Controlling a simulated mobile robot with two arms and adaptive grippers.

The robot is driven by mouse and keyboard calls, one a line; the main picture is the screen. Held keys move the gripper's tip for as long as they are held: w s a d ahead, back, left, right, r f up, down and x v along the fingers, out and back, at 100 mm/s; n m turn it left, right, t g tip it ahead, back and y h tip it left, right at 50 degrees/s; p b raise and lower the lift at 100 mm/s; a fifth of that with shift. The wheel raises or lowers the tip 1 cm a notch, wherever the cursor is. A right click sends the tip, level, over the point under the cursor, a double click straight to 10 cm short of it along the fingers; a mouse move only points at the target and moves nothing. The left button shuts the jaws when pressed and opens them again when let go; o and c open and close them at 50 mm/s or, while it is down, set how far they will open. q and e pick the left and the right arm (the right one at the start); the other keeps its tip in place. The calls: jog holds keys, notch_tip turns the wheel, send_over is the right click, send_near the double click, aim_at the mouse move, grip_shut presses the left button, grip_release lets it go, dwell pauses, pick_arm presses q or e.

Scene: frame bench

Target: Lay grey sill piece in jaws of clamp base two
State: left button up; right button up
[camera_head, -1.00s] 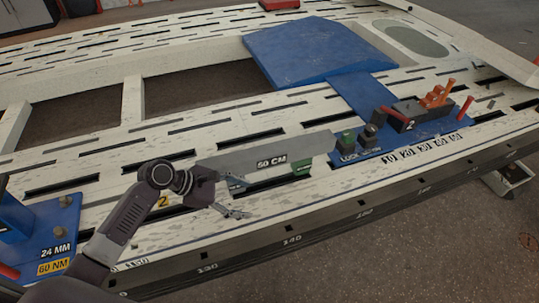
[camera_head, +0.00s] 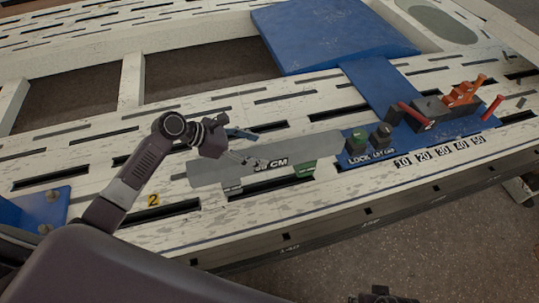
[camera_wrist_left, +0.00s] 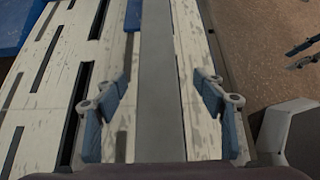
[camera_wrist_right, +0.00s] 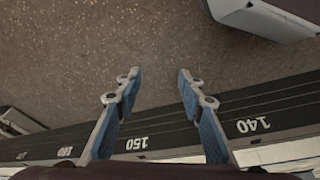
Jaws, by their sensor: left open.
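The grey sill piece (camera_head: 215,174), a long flat bar marked 50 CM, stands on a green rest (camera_head: 306,170) and a lower rest near its left end. My left gripper (camera_head: 245,148) is open over its back edge. In the left wrist view the sill piece (camera_wrist_left: 160,70) runs between the two open fingers (camera_wrist_left: 163,82), touching neither as far as I can see. A blue clamp base (camera_head: 410,142) with a black block (camera_head: 432,108) and orange and red levers stands to the right. My right gripper (camera_wrist_right: 158,82) is open and empty over the floor.
A yellow label 2 (camera_head: 153,200) is on the slotted white bench (camera_head: 350,202). A large blue plate (camera_head: 325,35) lies behind.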

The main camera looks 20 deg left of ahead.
aim_at(268, 150)
pick_arm(q)
jog(key=b+x, duration=0.2)
jog(key=x, duration=0.3)
jog(key=shift+a+f, duration=0.2)
jog(key=shift+w+d+f, duration=0.1)
jog(key=shift+w+d, duration=0.1)
grip_shut()
pick_arm(e)
jog(key=w+v, duration=0.2)
jog(key=v, duration=0.5)
jog(key=shift+s+r+t, duration=0.2)
jog(key=shift+r+t, duration=0.1)
jog(key=shift+r, duration=0.25)
pick_arm(q)
jog(key=shift+w+r, duration=0.2)
jog(key=shift+r, duration=0.1)
